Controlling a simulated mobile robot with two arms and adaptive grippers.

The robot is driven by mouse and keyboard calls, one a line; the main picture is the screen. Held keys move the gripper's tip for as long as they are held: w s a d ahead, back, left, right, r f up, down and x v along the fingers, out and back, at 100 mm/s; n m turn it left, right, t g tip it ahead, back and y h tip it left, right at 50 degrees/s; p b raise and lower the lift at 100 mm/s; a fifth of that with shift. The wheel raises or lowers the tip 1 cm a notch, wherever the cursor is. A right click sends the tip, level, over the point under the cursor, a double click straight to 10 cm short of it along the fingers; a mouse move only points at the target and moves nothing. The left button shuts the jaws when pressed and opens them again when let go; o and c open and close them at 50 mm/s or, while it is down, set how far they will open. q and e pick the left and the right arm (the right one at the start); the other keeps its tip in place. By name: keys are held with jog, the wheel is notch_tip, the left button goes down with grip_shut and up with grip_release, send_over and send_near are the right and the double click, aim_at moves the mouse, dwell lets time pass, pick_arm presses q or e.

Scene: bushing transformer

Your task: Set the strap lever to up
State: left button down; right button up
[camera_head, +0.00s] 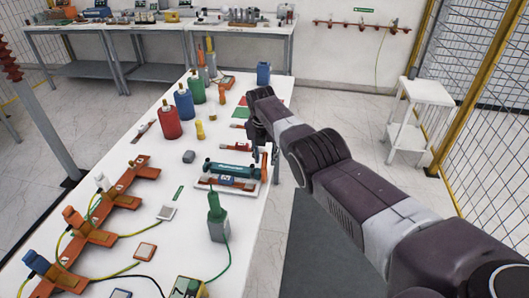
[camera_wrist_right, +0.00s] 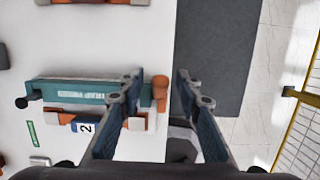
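A teal strap unit (camera_head: 232,170) lies on a white base on the long white table; an orange upright piece (camera_head: 264,163) stands at its right end. In the right wrist view the teal body (camera_wrist_right: 75,93) carries white lettering, partly hidden by a finger. The orange cylinder (camera_wrist_right: 160,92) at its end appears between the open fingers, nearer the left one; I cannot tell whether they touch. My right gripper (camera_wrist_right: 159,77) is open, and in the head view the right gripper (camera_head: 268,152) is above that end of the unit. My left gripper is out of view.
Red (camera_head: 168,122), blue (camera_head: 184,103) and green (camera_head: 196,88) bushings stand farther along the table. A green-topped grey block (camera_head: 218,222) stands in front of the strap unit. An orange terminal bar (camera_head: 128,178) lies left. Floor is free right of the table; a white stool (camera_head: 429,92) stands beyond.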

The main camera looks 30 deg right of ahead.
jog(key=shift+r, duration=0.65)
jog(key=v, duration=1)
jog(key=shift+r, duration=0.25)
jog(key=shift+a, duration=0.1)
